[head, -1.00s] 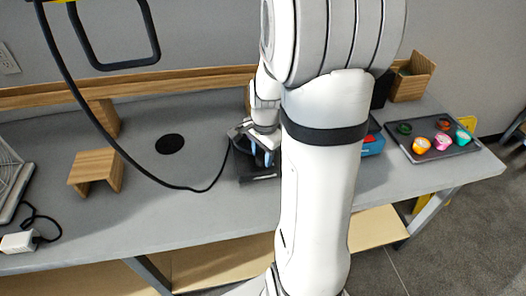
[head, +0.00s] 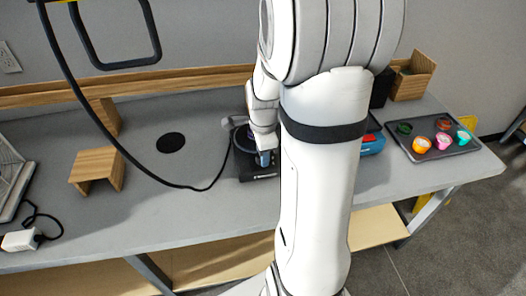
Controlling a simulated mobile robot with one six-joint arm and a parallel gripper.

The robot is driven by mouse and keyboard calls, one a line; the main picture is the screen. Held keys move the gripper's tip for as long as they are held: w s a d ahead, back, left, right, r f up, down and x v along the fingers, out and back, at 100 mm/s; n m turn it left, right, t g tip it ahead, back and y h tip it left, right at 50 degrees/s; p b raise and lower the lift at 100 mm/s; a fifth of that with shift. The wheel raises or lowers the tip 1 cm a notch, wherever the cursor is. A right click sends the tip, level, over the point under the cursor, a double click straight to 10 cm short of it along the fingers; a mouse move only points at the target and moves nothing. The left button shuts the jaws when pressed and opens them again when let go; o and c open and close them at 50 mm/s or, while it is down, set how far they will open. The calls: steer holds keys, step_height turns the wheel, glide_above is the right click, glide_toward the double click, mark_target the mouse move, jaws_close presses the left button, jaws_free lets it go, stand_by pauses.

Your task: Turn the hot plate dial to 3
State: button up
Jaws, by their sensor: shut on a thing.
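The hot plate (head: 244,171) is a black, low unit on the grey bench, half hidden behind my arm. My gripper (head: 264,160) points down at its front part, with the blue fingertips close together. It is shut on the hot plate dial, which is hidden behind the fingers. The dial's marks and its setting cannot be read from here.
A black cord (head: 150,170) hangs down and runs to the hot plate's left side. A wooden stand (head: 97,166) is at the left. A dark tray (head: 436,150) with colored cups and a blue box (head: 373,145) are at the right. Bare bench lies left of the hot plate.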

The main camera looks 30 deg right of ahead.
steer(key=o, duration=1)
steer(key=r, duration=0.7)
steer(key=shift+s+r+p, duration=0.25)
steer(key=shift+r+p, duration=0.1)
steer(key=shift+r, duration=0.05)
